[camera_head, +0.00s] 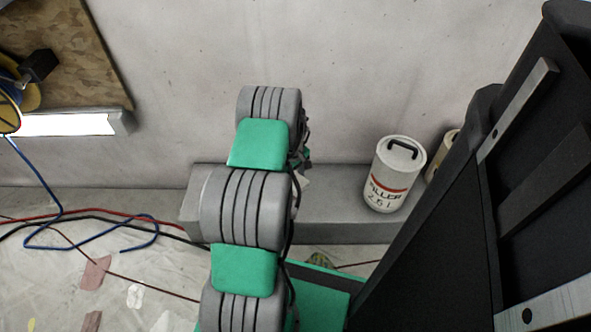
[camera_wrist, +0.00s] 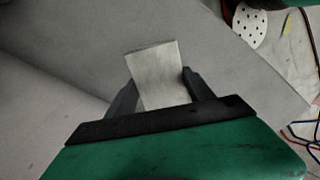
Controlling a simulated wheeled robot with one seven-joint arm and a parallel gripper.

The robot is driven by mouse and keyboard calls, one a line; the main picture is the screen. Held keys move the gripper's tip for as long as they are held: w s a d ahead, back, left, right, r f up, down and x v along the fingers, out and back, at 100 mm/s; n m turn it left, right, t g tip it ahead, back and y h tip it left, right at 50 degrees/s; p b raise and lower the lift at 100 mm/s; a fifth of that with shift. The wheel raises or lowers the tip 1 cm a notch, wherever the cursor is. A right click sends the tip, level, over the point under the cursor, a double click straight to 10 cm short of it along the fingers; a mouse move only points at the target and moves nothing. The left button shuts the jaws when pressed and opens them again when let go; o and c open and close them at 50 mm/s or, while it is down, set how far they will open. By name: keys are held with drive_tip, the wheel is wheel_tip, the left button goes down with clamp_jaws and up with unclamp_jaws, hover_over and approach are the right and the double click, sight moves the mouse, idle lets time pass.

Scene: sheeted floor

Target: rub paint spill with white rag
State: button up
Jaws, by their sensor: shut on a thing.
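In the wrist view, my gripper (camera_wrist: 158,83) is shut on a pale, flat, roughly rectangular piece that looks like the white rag (camera_wrist: 153,62). The rag sticks out past the two dark fingertips. A plain grey surface lies beyond it; I cannot tell whether the rag touches that surface. I cannot make out a clear paint spill in either view.
A white canister (camera_head: 394,175) with a black handle stands on the grey ledge (camera_head: 340,213) along the wall. Red, blue and black cables (camera_head: 95,228) and a reddish scrap (camera_head: 95,273) lie on the sheeted floor at left. A perforated white disc (camera_wrist: 250,27) lies at upper right.

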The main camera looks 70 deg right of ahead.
drive_tip(key=shift+r+p, duration=0.75)
drive_tip(key=shift+r, duration=0.65)
